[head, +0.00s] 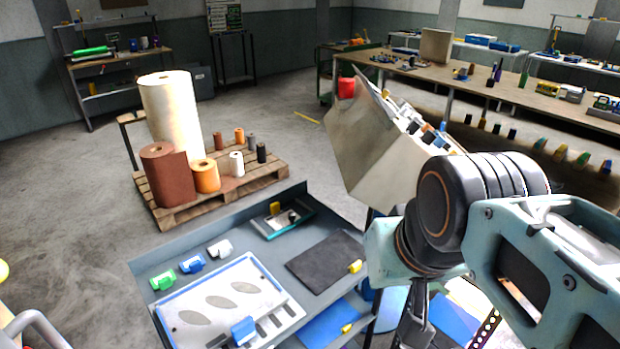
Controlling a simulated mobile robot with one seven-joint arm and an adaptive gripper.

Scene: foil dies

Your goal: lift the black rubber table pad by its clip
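The black rubber table pad (322,260) lies flat on the grey-blue cart top (262,252), near its right side. Its yellow clip (355,267) sits at the pad's right edge. My gripper (412,338) hangs at the bottom of the head view, right of the pad and clip and apart from them in the picture. Its fingertips are cut off or too hidden to judge, so I cannot tell whether it is open or shut. My arm covers the area right of the cart.
A white plate (215,302) with oval shapes and a blue clip (243,331) lies left of the pad. A teal tray (292,229) sits behind it. Green (163,279), blue (193,263) and white (220,248) clips line the left. A tilted bin (370,150) stands behind.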

